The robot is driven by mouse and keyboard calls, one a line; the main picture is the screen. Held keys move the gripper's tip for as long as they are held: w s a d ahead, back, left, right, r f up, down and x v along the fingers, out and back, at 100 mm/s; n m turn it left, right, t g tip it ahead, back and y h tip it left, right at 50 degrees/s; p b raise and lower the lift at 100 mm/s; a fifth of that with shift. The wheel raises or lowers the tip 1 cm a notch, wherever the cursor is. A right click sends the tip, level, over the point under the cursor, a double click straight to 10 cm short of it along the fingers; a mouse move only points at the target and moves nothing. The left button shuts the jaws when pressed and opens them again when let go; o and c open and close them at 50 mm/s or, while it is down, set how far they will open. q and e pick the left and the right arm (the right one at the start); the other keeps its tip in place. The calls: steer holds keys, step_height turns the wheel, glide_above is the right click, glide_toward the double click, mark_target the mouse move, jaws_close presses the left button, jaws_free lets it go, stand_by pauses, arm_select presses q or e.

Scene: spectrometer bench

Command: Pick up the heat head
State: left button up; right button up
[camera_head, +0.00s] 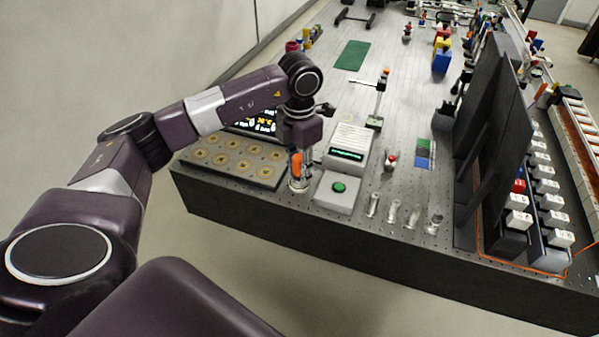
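An orange upright piece with a silver round base, which looks like the heat head (296,168), stands at the front edge of the bench, between the plate with gold discs and the green-button box. My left gripper (300,148) points down right above it, at its top. The fingers are small and dark here, and my wrist covers part of them. I cannot tell whether they are open or shut, or whether they touch the orange piece. My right gripper is not in view.
A plate with several gold discs (225,158) lies left of the orange piece, with a lit display (262,122) behind. A green-button box (339,192), a white device (350,143) and several glass vials (393,211) stand to its right. A tall black panel (485,130) stands farther right.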

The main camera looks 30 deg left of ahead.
arm_select(q)
jaws_close()
steer(key=shift+r, duration=0.15)
